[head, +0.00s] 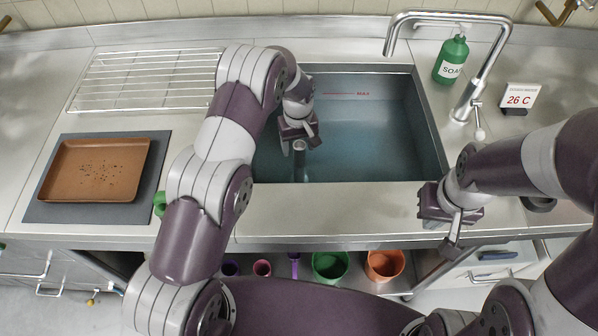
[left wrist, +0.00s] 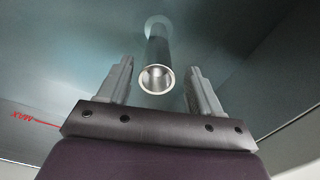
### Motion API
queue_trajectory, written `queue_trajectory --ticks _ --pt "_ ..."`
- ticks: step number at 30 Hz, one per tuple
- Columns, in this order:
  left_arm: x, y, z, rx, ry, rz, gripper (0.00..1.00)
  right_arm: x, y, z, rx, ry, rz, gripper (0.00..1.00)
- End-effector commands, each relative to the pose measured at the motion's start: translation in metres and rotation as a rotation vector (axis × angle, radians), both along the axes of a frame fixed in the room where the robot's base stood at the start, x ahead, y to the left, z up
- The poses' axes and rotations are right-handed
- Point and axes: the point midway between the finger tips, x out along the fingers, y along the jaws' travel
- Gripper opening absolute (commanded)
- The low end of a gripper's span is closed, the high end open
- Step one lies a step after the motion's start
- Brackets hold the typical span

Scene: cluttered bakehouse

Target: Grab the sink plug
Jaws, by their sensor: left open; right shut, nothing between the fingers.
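The sink plug (head: 299,165) looks like an upright grey standpipe in the sink basin (head: 375,130). Its open round top faces my left wrist camera, and its shaft (left wrist: 157,50) runs down to a pale round base. My left gripper (head: 299,141) is open above the sink, right at the top of the pipe. In the left wrist view the fingers (left wrist: 160,68) stand on either side of the pipe, with gaps between. The gripper hides part of the pipe's top in the head view. My right gripper (head: 451,240) is shut and empty over the counter's front edge.
A tall tap (head: 468,100), green soap bottle (head: 451,60) and temperature sign (head: 518,97) stand right of the sink. A wire rack (head: 145,80) and brown tray (head: 95,168) lie left. Orange (head: 384,265) and green (head: 330,266) buckets sit below the counter.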

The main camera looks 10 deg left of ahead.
Motion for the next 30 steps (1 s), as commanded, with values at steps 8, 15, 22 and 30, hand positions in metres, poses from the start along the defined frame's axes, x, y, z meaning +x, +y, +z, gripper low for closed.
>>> queue_trajectory --ticks 8,15,22,30 --pt "0.004 -0.001 -0.036 0.000 0.000 -0.001 0.65 0.000 0.000 0.009 0.000 0.000 0.000 0.00" --pt "0.004 -0.001 -0.037 0.000 0.000 -0.001 0.42 0.000 0.000 0.008 0.000 0.000 0.000 0.00" --pt "0.004 -0.001 -0.036 0.000 -0.001 -0.001 0.00 0.000 0.000 0.008 0.000 0.000 0.000 0.00" --pt "0.005 -0.001 -0.029 0.000 -0.004 -0.001 0.00 0.000 0.000 0.006 0.000 0.000 0.000 0.00"
